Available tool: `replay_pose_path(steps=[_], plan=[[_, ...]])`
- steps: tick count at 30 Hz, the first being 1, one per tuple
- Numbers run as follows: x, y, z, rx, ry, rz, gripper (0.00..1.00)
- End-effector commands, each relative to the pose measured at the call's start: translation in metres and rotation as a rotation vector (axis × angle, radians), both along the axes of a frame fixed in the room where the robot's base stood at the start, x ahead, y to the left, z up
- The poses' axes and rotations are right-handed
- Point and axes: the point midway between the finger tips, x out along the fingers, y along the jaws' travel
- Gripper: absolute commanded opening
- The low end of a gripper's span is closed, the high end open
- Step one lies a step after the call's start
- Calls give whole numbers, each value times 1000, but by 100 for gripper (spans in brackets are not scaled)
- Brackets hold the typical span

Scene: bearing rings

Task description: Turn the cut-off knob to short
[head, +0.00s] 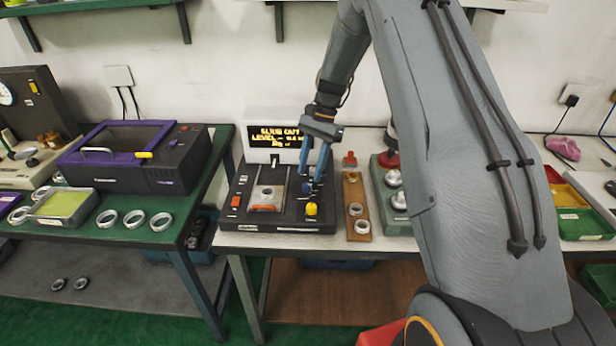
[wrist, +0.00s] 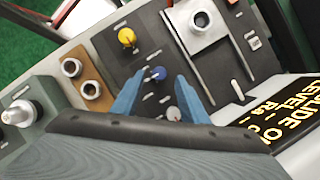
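The dark instrument (head: 283,221) stands on the right-hand bench. It carries a yellow knob (wrist: 127,37), a blue knob (wrist: 158,73) and a grey knob (wrist: 173,113) in a row. The small labels beside them are too blurred to read, so I cannot tell which is the cut-off knob. My gripper (wrist: 159,77) points down over the instrument with its fingers apart. In the wrist view the blue knob lies between the fingertips, with a gap on each side. In the head view my gripper (head: 311,182) partly hides the blue knob, and the yellow knob (head: 311,209) is just in front.
A lit display (head: 276,136) stands behind the instrument, with "LEVEL" on it. A metal slide (head: 268,196) is left of the knobs. A wooden holder with rings (head: 358,234) and a grey-green block with metal knobs (head: 377,180) stand close on the right.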

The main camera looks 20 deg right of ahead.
Motion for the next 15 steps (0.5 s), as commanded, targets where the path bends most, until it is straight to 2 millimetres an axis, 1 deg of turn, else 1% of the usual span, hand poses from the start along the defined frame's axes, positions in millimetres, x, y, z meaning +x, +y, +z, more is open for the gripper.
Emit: replay_pose_path(steps=[3, 7, 10, 15], plan=[[-6, 5, -15, 0, 2, 1, 40], [-8, 10, -28, 0, 1, 0, 40], [-9, 11, -34, -1, -1, 1, 40], [-9, 12, -36, -1, -1, 1, 40]])
